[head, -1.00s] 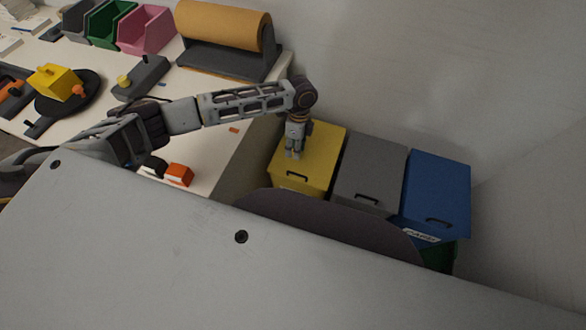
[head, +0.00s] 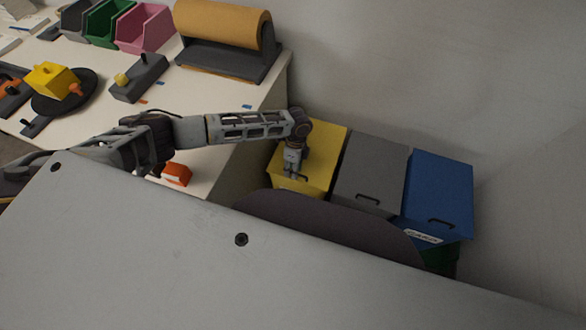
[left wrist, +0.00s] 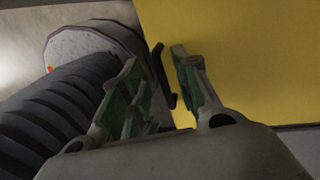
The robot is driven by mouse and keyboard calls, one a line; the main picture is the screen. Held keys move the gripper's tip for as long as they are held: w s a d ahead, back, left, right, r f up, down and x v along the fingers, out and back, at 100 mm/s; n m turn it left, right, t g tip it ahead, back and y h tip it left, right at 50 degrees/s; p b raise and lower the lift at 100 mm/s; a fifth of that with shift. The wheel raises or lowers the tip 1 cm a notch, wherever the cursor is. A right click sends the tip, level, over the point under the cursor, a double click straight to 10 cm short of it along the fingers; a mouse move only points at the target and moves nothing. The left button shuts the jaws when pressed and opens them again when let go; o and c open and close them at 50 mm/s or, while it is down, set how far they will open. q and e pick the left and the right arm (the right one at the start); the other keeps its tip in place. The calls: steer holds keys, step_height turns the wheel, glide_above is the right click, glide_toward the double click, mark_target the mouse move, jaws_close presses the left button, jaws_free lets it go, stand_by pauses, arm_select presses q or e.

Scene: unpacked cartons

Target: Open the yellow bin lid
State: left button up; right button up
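The yellow bin (head: 325,145) stands at the left end of a row of bins in the head view, its lid closed. My left gripper (head: 291,176) points down over the front part of this lid, at the dark handle. In the left wrist view the yellow lid (left wrist: 240,60) fills the upper right. The black handle (left wrist: 160,72) shows between the two fingers of my left gripper (left wrist: 154,62), which are apart. I cannot tell whether the fingers touch the handle. My right gripper is not in view.
A grey-lidded bin (head: 371,170) and a blue-lidded bin (head: 440,188) stand right of the yellow one, close together, by a wall. A table (head: 225,165) with an orange box (head: 177,174), a roll holder (head: 225,40) and small bins lies to the left.

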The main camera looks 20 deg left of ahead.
arm_select(q)
steer(key=shift+f, duration=0.1)
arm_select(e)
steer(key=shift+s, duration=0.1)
arm_select(q)
jaws_close()
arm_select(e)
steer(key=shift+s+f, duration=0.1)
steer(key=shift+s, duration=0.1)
arm_select(q)
steer(key=shift+r, duration=0.2)
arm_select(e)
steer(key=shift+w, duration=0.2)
